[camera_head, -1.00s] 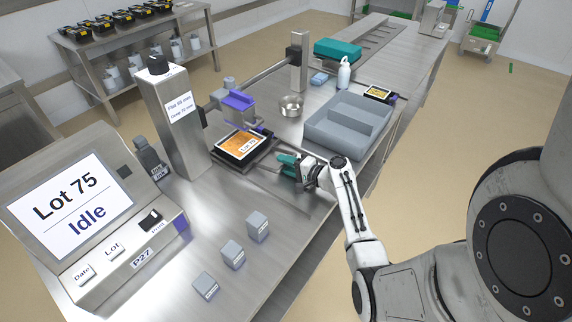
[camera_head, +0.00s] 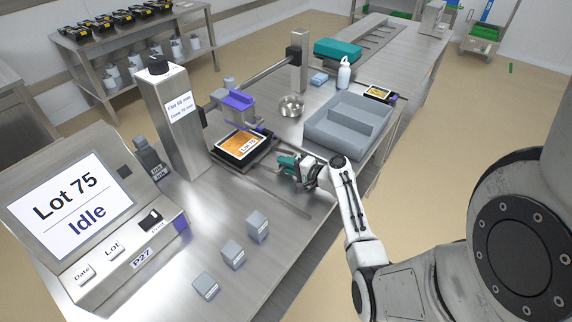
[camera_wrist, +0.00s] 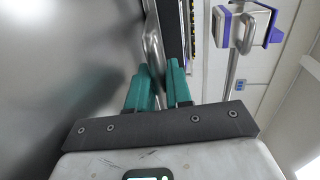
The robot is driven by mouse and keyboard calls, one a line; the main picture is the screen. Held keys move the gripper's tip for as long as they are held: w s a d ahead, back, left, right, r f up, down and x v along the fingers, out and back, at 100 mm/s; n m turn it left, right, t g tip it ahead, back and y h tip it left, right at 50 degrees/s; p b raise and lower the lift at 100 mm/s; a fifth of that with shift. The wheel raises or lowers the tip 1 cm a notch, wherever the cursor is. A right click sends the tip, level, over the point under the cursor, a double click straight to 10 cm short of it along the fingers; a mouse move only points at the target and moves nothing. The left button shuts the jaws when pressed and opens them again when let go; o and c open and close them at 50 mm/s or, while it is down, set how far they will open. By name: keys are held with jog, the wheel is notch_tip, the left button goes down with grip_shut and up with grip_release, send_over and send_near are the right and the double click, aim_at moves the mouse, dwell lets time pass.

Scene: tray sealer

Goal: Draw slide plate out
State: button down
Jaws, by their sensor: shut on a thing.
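The slide plate (camera_head: 262,153) is a dark flat plate on the steel bench, under the purple and grey head of the machine. An orange-topped tray (camera_head: 236,141) with a white lot label lies on it. My gripper (camera_head: 287,163) is at the plate's right side, low over the bench. In the wrist view, its teal fingers (camera_wrist: 158,88) are shut on a curved metal handle (camera_wrist: 152,48), which runs up beside the dark plate edge. The handle is mostly hidden by my gripper in the head view.
The purple and grey head (camera_head: 238,100) hangs over the plate. Several grey blocks (camera_head: 232,254) stand in front.

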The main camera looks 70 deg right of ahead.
jog(key=f+v, duration=0.2)
jog(key=v, duration=1)
jog(key=s+f+p+v, duration=0.1)
jog(key=f+v, duration=0.2)
jog(key=v, duration=0.9)
jog(key=shift+a, duration=0.2)
jog(key=c, duration=1.2)
grip_release()
jog(key=b+v, duration=0.1)
jog(key=v, duration=0.9)
jog(key=shift+s, duration=0.4)
